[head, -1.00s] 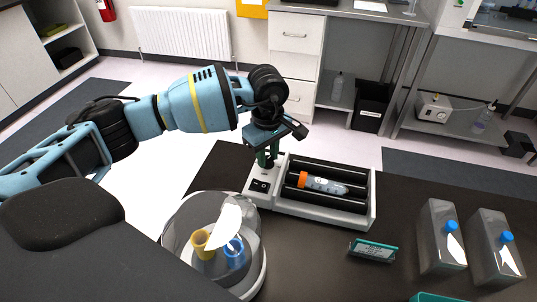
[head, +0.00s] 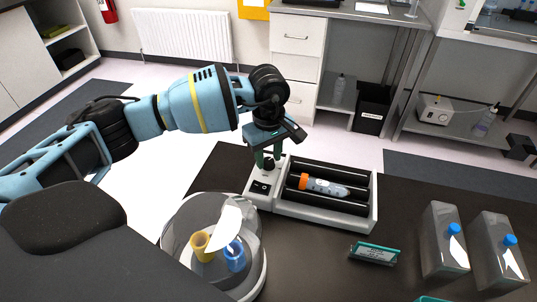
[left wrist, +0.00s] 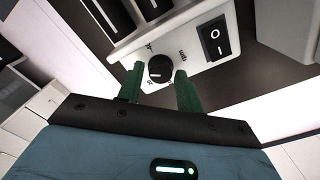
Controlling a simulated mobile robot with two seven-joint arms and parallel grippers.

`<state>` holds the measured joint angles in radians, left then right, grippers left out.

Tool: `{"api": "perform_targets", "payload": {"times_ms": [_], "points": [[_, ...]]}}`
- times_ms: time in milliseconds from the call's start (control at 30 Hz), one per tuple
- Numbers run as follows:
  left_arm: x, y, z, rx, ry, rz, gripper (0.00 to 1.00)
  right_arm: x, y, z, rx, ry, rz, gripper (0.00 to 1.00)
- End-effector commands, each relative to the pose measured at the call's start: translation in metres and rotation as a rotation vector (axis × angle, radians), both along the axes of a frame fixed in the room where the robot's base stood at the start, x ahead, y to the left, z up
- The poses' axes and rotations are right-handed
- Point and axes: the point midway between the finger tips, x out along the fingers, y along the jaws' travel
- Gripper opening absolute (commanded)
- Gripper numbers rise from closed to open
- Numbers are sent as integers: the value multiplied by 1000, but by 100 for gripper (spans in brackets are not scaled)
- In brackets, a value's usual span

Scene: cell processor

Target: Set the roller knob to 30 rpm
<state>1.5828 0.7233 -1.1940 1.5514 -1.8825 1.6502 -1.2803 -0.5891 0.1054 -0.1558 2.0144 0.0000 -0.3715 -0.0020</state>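The roller knob (left wrist: 160,68) is a round black dial on the white front panel of the tube roller (head: 326,218). In the head view the knob (head: 269,165) shows below my left gripper (head: 268,157). In the left wrist view the two green fingers of my left gripper (left wrist: 160,76) stand on either side of the knob, open, with a gap on each side. A light pointer mark shows on the knob, but the scale print is too small to read. A tube with an orange cap (head: 323,187) lies on the black rollers. My right gripper is not in view.
A black rocker switch (left wrist: 214,38) sits beside the knob. A clear-lidded centrifuge (head: 254,284) with a yellow and a blue holder stands in front. Clear bottles with blue caps (head: 446,240) and a teal-edged box (head: 375,252) stand at the right.

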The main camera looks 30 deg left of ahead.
Motion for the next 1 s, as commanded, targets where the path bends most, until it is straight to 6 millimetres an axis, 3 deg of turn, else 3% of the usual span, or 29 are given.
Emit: {"api": "perform_targets", "payload": {"times_ms": [267, 700, 1000], "points": [[0, 0, 5, 0, 0, 0, 36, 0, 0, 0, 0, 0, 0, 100], [0, 0, 67, 0, 0, 0, 36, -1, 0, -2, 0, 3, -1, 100], [0, 0, 78, 0, 1, 0, 36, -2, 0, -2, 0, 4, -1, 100]]}}
